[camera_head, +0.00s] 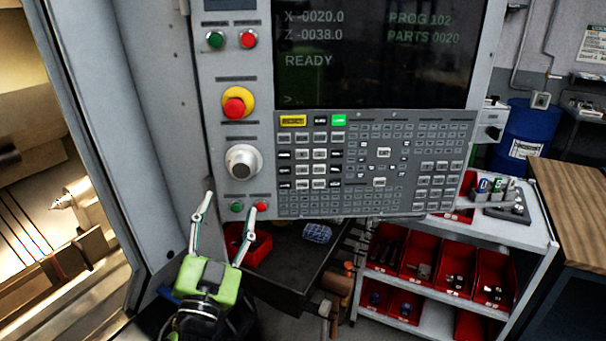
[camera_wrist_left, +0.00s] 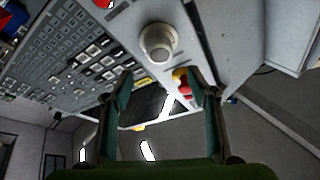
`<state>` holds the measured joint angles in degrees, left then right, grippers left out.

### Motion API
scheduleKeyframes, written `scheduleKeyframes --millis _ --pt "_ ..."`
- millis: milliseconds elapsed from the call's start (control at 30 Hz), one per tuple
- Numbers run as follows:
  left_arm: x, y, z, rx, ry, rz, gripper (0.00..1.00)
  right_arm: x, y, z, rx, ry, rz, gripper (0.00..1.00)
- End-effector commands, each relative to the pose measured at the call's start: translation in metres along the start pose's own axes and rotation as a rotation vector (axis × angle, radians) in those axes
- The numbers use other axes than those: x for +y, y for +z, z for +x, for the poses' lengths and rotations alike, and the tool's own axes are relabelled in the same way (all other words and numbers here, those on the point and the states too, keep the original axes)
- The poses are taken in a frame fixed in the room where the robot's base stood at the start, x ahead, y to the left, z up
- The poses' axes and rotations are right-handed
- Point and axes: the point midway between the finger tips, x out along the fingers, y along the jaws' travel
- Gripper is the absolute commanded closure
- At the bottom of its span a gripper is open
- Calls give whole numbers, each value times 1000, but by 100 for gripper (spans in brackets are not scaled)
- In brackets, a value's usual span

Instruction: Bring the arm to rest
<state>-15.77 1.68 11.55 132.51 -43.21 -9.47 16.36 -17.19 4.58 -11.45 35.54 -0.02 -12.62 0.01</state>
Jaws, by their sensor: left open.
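My left gripper (camera_head: 230,209) is in front of the lower left part of the machine's control panel (camera_head: 265,165). Its two green-bodied fingers are spread apart with nothing between them. In the left wrist view the open fingers (camera_wrist_left: 165,95) frame part of the panel, with the grey knob (camera_wrist_left: 158,43) and a red and yellow button (camera_wrist_left: 181,82) beyond them. In the head view the green and red buttons (camera_head: 237,208) at the panel's bottom lie close to the fingertips; I cannot tell whether they touch. My right gripper is not in view.
The screen (camera_head: 375,50) reads READY. A red bin (camera_head: 250,247) is on a dark surface below the panel. A cart (camera_head: 540,235) with red bins stands at right, beside a wooden-topped bench (camera_head: 575,205) and a blue drum (camera_head: 525,125). The lathe interior (camera_head: 60,240) is at left.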

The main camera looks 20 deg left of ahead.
Motion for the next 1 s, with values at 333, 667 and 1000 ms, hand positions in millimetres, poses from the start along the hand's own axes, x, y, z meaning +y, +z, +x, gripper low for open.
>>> scheduleKeyframes --millis 333,667,1000 --pt "56 73 -9 -120 95 -33 46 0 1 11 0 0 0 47" --pt "202 261 -95 -467 350 -108 46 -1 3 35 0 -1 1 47" --pt "313 421 -269 -847 585 -141 46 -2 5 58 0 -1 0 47"
